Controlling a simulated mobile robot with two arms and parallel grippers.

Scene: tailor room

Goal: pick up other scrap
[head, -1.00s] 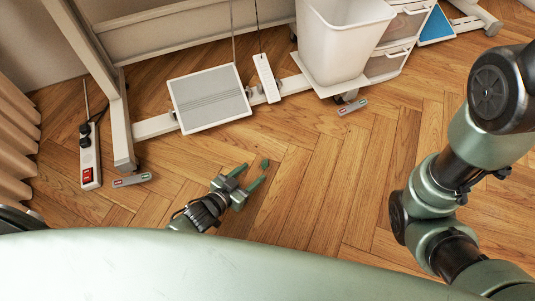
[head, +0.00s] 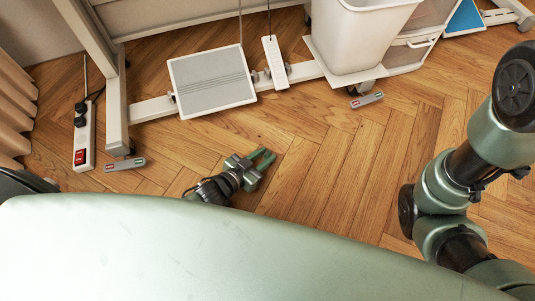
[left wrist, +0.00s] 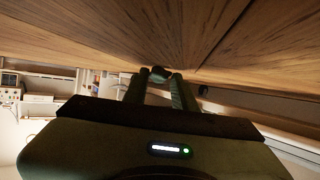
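A small dark green scrap shows in the left wrist view (left wrist: 160,74), between the fingertips of my left gripper (left wrist: 161,80), just off or at the wooden floor. In the head view my left gripper (head: 266,159) is low over the floor, its two green fingers close together and pointing up and right. They appear closed on the scrap, which the fingers hide in the head view. My right arm shows at the right of the head view, but its gripper is out of the picture.
A grey foot pedal (head: 211,80) and a white bin (head: 358,38) stand beyond the gripper. Grey bars with coloured ends lie on the floor at left (head: 125,164) and right (head: 367,100). A power strip (head: 84,138) lies at left. The middle floor is clear.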

